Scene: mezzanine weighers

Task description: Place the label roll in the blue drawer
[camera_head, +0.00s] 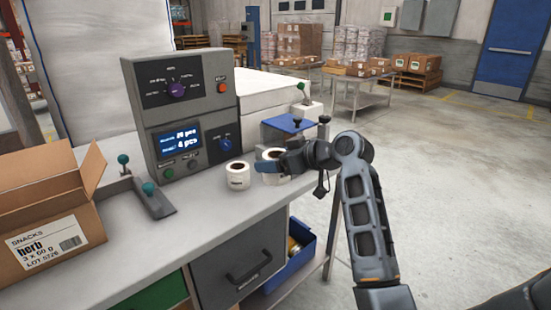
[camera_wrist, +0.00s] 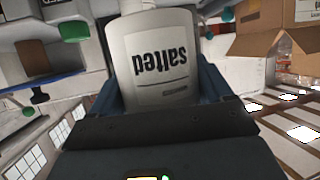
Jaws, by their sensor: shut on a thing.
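My gripper (camera_head: 274,165) is shut on a white label roll (camera_head: 268,153) with a dark core, over the right end of the counter. In the wrist view the held label roll (camera_wrist: 158,62) reads "salted" upside down between the blue fingers. I cannot tell whether it touches the counter. A second white label roll (camera_head: 238,178) stands upright on the counter just left of it. The blue drawer (camera_head: 304,267) is open below the counter, right of the grey drawer, with a yellowish thing (camera_head: 293,246) inside. Its left side is partly hidden.
A grey control box (camera_head: 188,110) with a lit screen stands behind the rolls. A lever (camera_head: 150,195) is left of the rolls. An open cardboard box (camera_head: 50,215) fills the counter's left end. A grey drawer (camera_head: 235,275) and a green drawer (camera_head: 160,295) are below.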

